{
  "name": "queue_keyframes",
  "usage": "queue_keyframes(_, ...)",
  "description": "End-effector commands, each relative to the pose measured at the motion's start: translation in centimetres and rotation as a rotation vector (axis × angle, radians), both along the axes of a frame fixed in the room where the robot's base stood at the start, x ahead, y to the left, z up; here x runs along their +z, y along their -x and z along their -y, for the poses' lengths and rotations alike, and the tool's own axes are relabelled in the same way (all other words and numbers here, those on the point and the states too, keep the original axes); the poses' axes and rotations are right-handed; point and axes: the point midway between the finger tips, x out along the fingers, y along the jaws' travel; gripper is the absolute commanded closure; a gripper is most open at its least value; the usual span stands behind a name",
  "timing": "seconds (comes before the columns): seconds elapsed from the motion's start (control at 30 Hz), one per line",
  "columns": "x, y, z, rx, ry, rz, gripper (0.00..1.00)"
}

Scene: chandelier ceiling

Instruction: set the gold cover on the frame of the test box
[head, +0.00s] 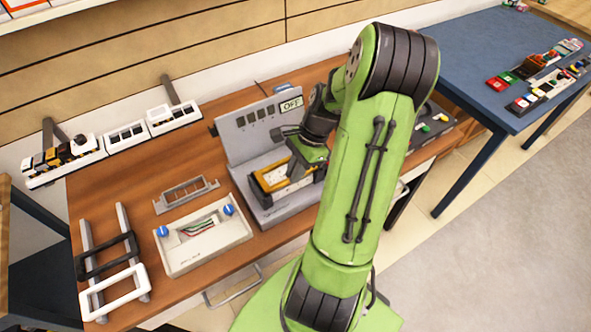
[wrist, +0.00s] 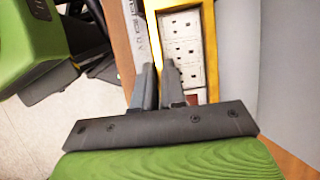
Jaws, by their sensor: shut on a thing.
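The test box (head: 241,143) is grey, with an upright back panel and a small display reading OFF, and it stands on the wooden table. My gripper (head: 294,172) is over its lower front part. The gold cover (head: 266,186) is a yellow rectangular frame, partly hidden by my gripper and arm in the head view. In the wrist view my gripper (wrist: 160,76) is shut on one long side of the gold cover (wrist: 211,48). White sockets (wrist: 182,38) show through the cover's opening. I cannot tell whether the cover touches the box's frame.
A white console (head: 202,238) with blue knobs and a grey open frame (head: 187,194) lie left of the box. A rack (head: 105,263) with black and white handles is farther left. A toy train (head: 66,157) stands behind. A blue table (head: 440,60) is at right.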

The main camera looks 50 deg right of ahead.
Motion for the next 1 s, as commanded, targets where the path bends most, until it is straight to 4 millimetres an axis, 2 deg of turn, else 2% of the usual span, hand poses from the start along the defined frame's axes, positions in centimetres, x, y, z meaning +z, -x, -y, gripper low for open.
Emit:
queue_keyframes(0.2,-0.92,0.41,-0.26,-0.004,-0.01,-0.016,1.0)
queue_keyframes(0.47,-1.02,0.45,-0.22,-0.006,-0.009,-0.017,1.0)
queue_keyframes(0.5,-1.03,0.45,-0.21,-0.006,-0.009,-0.017,0.86)
queue_keyframes(0.67,-1.05,0.42,-0.18,-0.007,-0.008,-0.015,0.62)
queue_keyframes(1.0,-1.07,0.34,-0.2,-0.007,-0.007,-0.013,0.6)
